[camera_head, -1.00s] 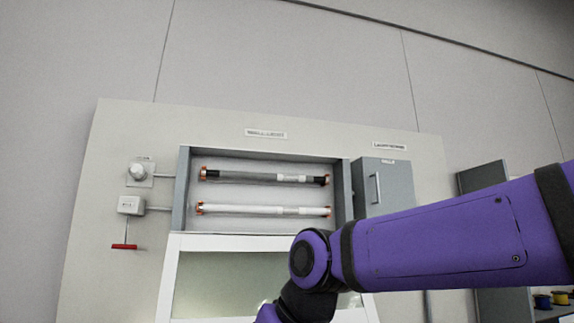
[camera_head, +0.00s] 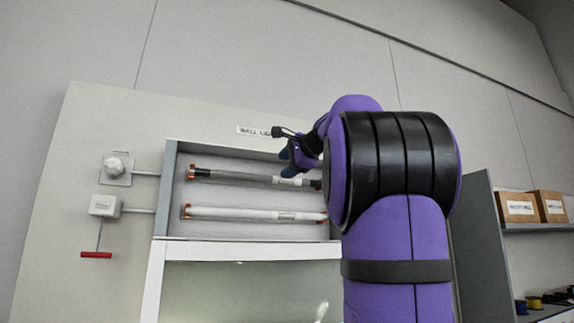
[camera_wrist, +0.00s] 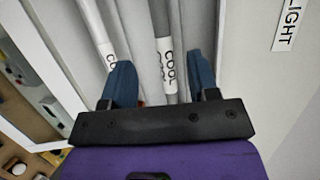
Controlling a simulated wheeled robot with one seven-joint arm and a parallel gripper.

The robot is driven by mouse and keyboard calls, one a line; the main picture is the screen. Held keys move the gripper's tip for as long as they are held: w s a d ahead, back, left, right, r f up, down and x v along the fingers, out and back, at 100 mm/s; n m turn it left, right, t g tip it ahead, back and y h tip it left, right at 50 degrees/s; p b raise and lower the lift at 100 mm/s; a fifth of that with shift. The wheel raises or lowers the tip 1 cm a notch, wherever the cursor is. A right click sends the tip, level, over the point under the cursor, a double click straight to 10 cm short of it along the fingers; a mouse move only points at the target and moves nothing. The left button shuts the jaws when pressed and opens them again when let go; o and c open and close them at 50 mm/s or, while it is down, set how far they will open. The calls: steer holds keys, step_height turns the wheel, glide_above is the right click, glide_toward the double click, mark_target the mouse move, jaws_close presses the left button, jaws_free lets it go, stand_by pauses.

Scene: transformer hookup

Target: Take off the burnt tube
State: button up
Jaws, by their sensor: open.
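The burnt tube (camera_head: 232,178) is the upper of two tubes in the wall light box. It is greyish with a dark left end, and copper-coloured holders sit at its ends. The lower tube (camera_head: 235,214) is white. My gripper (camera_head: 290,166) is at the right part of the upper tube. In the wrist view my gripper (camera_wrist: 162,82) is open, with the grey tube (camera_wrist: 159,18) running between its blue fingers at a white "COOL" label (camera_wrist: 166,66). The white tube (camera_wrist: 92,22) lies outside the left finger. Whether the fingers touch the grey tube I cannot tell.
The light box frame (camera_head: 171,190) surrounds both tubes. At left are a round knob (camera_head: 115,167) and a switch box (camera_head: 105,206) with a hanging red handle (camera_head: 96,255). Shelves with cardboard boxes (camera_head: 518,207) stand at right.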

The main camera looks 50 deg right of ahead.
mark_target(269, 177)
steer(key=x, duration=1)
steer(key=shift+w+d+f, duration=0.1)
steer(key=shift+w+d, duration=0.05)
steer(key=shift+w, duration=0.1)
jaws_close()
